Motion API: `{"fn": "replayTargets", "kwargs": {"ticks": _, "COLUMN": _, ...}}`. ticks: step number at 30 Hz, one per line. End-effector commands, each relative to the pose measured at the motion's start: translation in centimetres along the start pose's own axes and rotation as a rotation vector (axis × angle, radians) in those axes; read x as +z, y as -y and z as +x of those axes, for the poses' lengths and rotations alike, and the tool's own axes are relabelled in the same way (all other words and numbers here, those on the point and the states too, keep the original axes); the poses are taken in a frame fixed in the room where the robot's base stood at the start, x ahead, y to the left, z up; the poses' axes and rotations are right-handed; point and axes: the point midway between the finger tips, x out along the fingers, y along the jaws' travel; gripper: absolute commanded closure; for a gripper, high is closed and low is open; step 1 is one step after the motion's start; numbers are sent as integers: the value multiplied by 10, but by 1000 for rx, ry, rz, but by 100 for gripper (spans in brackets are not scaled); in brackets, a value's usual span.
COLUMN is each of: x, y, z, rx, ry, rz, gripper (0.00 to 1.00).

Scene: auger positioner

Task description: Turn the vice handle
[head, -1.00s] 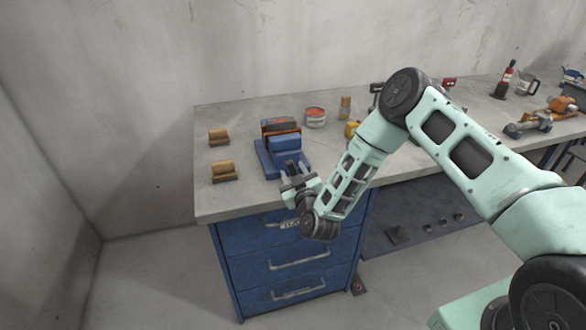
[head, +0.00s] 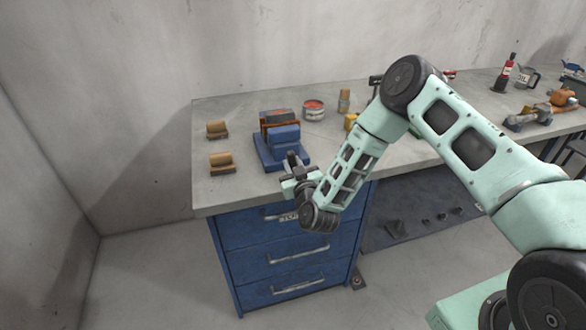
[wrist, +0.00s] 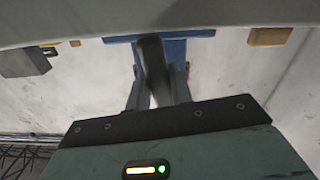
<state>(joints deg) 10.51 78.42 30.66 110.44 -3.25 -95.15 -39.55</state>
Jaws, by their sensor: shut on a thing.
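The blue vice (head: 268,157) sits near the front edge of the bench. It holds a dark and orange block (head: 280,118) at its jaws. My gripper (head: 293,172) is at the front of the vice, by the bench edge. In the wrist view my gripper (wrist: 157,92) has its two fingers closed around a dark bar, the vice handle (wrist: 152,58). The blue vice body (wrist: 174,50) shows behind it. In the head view the handle is small and mostly hidden by the fingers.
Two wooden blocks (head: 222,163) lie left of the vice. An open tin (head: 314,110) stands behind it to the right. Blue drawers with handles (head: 299,255) are below the bench edge, under my wrist. A red bottle (head: 504,73) and tools are far right.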

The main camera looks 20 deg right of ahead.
Motion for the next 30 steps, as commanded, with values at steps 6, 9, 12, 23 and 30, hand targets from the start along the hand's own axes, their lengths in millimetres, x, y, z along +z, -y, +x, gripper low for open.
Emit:
{"fn": "replayTargets", "kwargs": {"ticks": 6, "x": 3, "y": 0, "z": 0, "rx": 1, "ry": -2, "rz": 197, "gripper": 100}}
{"fn": "replayTargets", "kwargs": {"ticks": 9, "x": 4, "y": 0, "z": 0, "rx": 1, "ry": -2, "rz": 294, "gripper": 100}}
{"fn": "replayTargets", "kwargs": {"ticks": 12, "x": 3, "y": 0, "z": 0, "rx": 0, "ry": -3, "rz": 389, "gripper": 100}}
{"fn": "replayTargets", "kwargs": {"ticks": 23, "x": 3, "y": -1, "z": 0, "rx": 1, "ry": -1, "rz": 720, "gripper": 100}}
{"fn": "replayTargets", "kwargs": {"ticks": 30, "x": 3, "y": -1, "z": 0, "rx": 1, "ry": -1, "rz": 891, "gripper": 100}}
